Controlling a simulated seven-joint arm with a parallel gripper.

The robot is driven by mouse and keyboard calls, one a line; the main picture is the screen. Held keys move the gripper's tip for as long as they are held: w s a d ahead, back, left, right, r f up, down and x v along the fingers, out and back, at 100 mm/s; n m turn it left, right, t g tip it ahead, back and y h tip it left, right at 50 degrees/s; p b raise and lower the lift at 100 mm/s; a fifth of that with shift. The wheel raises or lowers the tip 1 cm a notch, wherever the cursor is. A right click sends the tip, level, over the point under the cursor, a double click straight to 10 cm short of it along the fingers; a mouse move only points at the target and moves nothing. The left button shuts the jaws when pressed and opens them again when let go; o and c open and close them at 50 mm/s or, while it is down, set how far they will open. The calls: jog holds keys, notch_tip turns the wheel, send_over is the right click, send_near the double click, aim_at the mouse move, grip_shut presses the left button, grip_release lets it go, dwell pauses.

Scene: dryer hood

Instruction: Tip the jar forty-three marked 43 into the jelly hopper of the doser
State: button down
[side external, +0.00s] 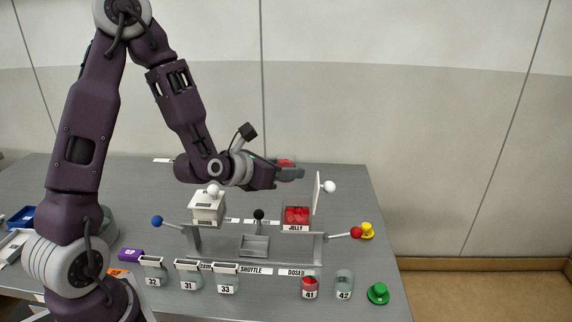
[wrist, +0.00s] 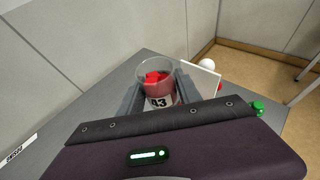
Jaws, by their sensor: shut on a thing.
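My gripper (side external: 290,173) is shut on jar forty-three. In the wrist view the clear jar (wrist: 158,72) sits between my two fingers, its 43 label facing the camera and red pieces inside. In the side view only a bit of red shows at the fingers; the rest of the jar is hidden. The jelly hopper (side external: 296,226), labelled JELLY, stands below and slightly right of my gripper, with red pieces in it. Its white lid (side external: 317,195) stands upright, open, with a white knob. The jar is above the hopper and looks roughly upright.
Jars 41 (side external: 310,288) and 42 (side external: 344,285) stand in front of the doser, beside a green button (side external: 378,293). Jars 32, 31 and 33 (side external: 228,279) stand left. A white-lidded box (side external: 208,208) and the shuttle (side external: 255,245) are left of the hopper. A red-knobbed lever (side external: 356,232) sticks out right.

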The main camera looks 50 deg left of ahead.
jog(key=m+y, duration=0.1)
jog(key=m+g, duration=0.1)
jog(key=a+m+y, duration=0.1)
jog(key=shift+s+r+m+g+y, duration=0.2)
jog(key=shift+r+m+g+y, duration=0.1)
jog(key=shift+r, duration=0.1)
jog(key=shift+m+y, duration=0.5)
jog(key=shift+s+a+m+g+y, duration=0.15)
jog(key=shift+a+m+g+y, duration=0.15)
jog(key=shift+m+g+y, duration=0.1)
jog(key=shift+d+f+m+y, duration=0.1)
jog(key=shift+m+y, duration=0.3)
jog(key=shift+m+g+y, duration=0.3)
jog(key=shift+m+y, duration=0.1)
jog(key=shift+m, duration=0.1)
